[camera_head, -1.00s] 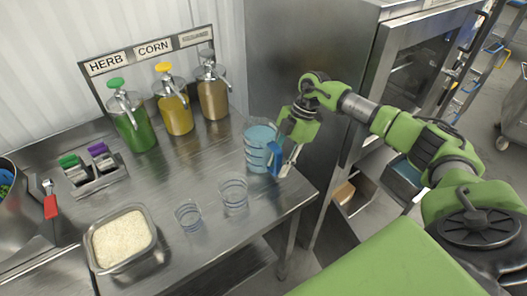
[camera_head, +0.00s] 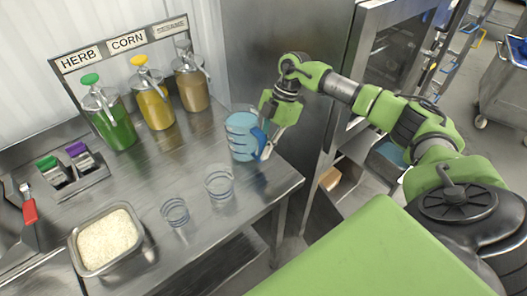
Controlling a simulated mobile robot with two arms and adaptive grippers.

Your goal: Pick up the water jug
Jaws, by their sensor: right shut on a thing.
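The water jug (camera_head: 240,135) is clear with blue water in it and a blue handle on its right side. It appears upright at the right part of the steel counter; I cannot tell whether its base touches the counter. My right gripper (camera_head: 268,146) comes down from above on the jug's right side and is shut on its handle. The fingertips are partly hidden by the handle. My left gripper is not in view.
Two clear cups (camera_head: 218,182) stand in front of the jug. A tray of rice (camera_head: 75,240) is at the front left. Green, yellow and brown dispensers (camera_head: 190,90) stand behind. A small caddy (camera_head: 85,186) is at left. A steel cabinet (camera_head: 300,45) stands behind my right arm.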

